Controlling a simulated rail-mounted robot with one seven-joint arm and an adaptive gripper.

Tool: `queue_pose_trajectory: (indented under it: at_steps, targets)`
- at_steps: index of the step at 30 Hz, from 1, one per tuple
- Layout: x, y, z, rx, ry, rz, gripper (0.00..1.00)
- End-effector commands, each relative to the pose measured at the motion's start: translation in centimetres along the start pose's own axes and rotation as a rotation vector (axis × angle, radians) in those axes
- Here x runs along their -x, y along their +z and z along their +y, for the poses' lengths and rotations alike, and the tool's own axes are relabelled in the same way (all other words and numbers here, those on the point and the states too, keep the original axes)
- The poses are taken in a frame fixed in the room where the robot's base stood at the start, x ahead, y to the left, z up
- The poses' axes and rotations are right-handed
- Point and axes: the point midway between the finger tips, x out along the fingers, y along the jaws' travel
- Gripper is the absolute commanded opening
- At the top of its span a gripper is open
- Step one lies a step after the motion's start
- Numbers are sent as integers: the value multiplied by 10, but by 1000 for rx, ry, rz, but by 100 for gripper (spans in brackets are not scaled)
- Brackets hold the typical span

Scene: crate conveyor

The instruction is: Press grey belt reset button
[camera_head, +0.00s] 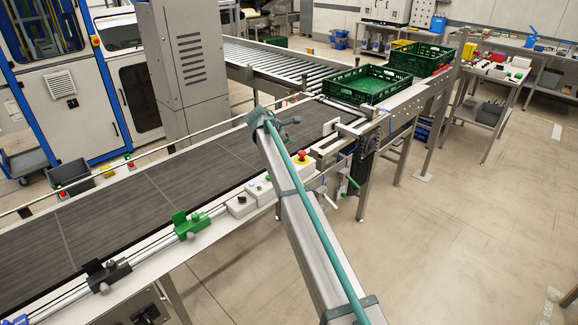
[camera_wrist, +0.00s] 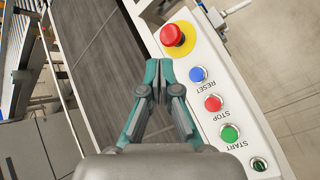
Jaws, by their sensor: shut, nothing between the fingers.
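The wrist view shows a pale control panel (camera_wrist: 197,42) beside the dark grey belt (camera_wrist: 93,45). A blue button (camera_wrist: 198,74) lies by the RESET label, with a red STOP button (camera_wrist: 213,103) and a green START button (camera_wrist: 229,133) along the same row. I see no grey reset button there. My gripper (camera_wrist: 158,76) is shut and empty, its tips to the left of the blue button in the picture. I cannot tell its height above the panel. The head view shows the gripper (camera_head: 286,122) over the belt; my arm hides part of the panel.
A red emergency button on a yellow base (camera_wrist: 176,37) stands close to the blue button; it also shows in the head view (camera_head: 300,157). A green crate (camera_head: 366,88) stands on the conveyor at the back. A tall grey cabinet (camera_head: 185,75) stands behind the belt.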

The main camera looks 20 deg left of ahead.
Motion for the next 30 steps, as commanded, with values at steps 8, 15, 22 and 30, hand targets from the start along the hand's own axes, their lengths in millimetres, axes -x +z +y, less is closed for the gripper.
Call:
queue_pose_trajectory:
  at_steps: [8, 15, 22, 30]
  targets:
    - [-16, -12, -12, 0, -1, 0, 0]
    - [-37, -27, -28, -1, -1, 0, 0]
    - [-54, -40, -40, 0, 0, 0, 0]
    - [-60, -44, -44, -1, 0, 0, 0]
